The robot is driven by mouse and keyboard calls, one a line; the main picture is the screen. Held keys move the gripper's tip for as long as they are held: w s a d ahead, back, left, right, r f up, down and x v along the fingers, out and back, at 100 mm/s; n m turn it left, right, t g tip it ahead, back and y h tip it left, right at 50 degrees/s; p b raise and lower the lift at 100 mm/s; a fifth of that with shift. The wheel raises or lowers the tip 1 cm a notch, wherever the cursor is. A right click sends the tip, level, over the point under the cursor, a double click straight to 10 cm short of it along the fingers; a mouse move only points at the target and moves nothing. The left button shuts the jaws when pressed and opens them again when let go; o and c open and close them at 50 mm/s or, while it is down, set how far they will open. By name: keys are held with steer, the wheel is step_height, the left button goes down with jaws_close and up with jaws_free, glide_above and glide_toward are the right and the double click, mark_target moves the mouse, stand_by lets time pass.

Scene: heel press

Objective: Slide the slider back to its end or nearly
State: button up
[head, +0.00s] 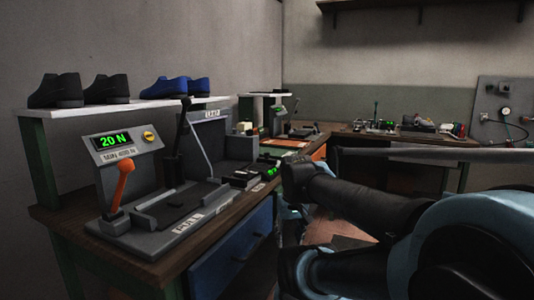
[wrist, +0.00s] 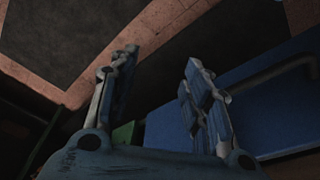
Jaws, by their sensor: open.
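The heel press stands on the wooden bench at the left in the head view. On its grey base (head: 150,243) lies a dark flat plate in a frame (head: 180,207), which looks like the slider; its exact position along its travel is hard to tell. My gripper (wrist: 158,66) is open and empty in the wrist view, over the floor and beside the blue drawer front (wrist: 265,105). In the head view it is mostly hidden by my arm, right of the bench and apart from the press.
Dark and blue shoes (head: 175,86) stand on a white shelf (head: 130,107) above the press. A black upright lever (head: 183,135) rises behind the plate. Another device (head: 245,178) sits farther right on the bench. A blue drawer (head: 235,250) is below the bench top.

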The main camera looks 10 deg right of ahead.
steer(key=w+r+n+t, duration=0.1)
steer(key=w+r, duration=1.8)
steer(key=r, duration=0.2)
steer(key=t+y, duration=0.1)
glide_toward(267, 158)
steer(key=shift+n, duration=0.4)
steer(key=x, duration=0.2)
steer(key=w+x, duration=0.1)
steer(key=x, duration=0.3)
steer(key=shift+w, duration=0.35)
steer(key=shift+r, duration=0.1)
jaws_close()
